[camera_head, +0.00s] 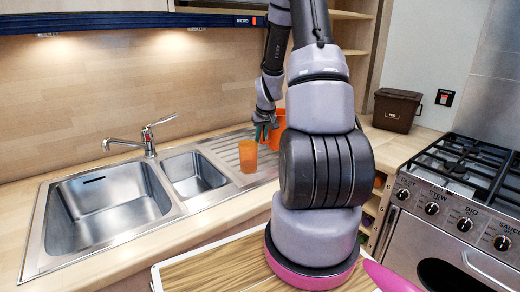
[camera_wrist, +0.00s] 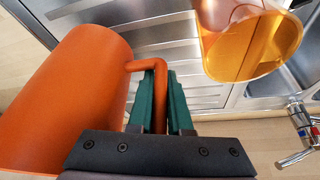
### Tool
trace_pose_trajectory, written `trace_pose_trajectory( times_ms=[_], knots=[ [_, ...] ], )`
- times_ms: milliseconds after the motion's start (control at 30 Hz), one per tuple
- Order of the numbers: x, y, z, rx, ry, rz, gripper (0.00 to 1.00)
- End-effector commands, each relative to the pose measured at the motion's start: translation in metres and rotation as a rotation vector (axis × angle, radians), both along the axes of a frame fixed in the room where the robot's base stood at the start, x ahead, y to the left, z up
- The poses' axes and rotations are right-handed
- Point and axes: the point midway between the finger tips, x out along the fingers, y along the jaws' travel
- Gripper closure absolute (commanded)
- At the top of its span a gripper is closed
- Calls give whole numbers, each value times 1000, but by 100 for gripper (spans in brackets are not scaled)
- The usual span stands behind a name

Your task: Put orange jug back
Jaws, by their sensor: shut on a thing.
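The orange jug (camera_wrist: 70,95) fills the left of the wrist view, its handle (camera_wrist: 160,68) pointing right. My gripper (camera_wrist: 160,95) is shut on that handle, one green finger on each side of it. In the head view the jug (camera_head: 279,122) shows partly behind my arm, at the right end of the sink's drainboard, with my gripper (camera_head: 264,131) at its left side. I cannot tell whether the jug touches the surface below.
A translucent orange cup (camera_head: 248,156) stands on the drainboard (camera_head: 222,148), close to my gripper; the cup also shows in the wrist view (camera_wrist: 250,42). The sink (camera_head: 110,205) and tap (camera_head: 148,140) are left. A brown bin (camera_head: 396,111) and the cooker (camera_head: 455,190) are right.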

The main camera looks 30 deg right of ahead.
Motion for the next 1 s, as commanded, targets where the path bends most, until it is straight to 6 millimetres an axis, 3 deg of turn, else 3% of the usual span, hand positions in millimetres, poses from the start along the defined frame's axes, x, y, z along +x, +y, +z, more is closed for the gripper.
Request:
trace_pose_trajectory(
  times_ms=[300, 700, 733, 800, 1000],
  knots=[
    [0, 0, -40, 0, 0, -1, 100],
    [0, 0, -44, 0, -1, 0, 100],
    [0, 0, -44, 0, 0, 0, 75],
    [0, 0, -44, 0, 0, 0, 53],
    [0, 0, -44, 0, 0, -1, 53]
  ],
)
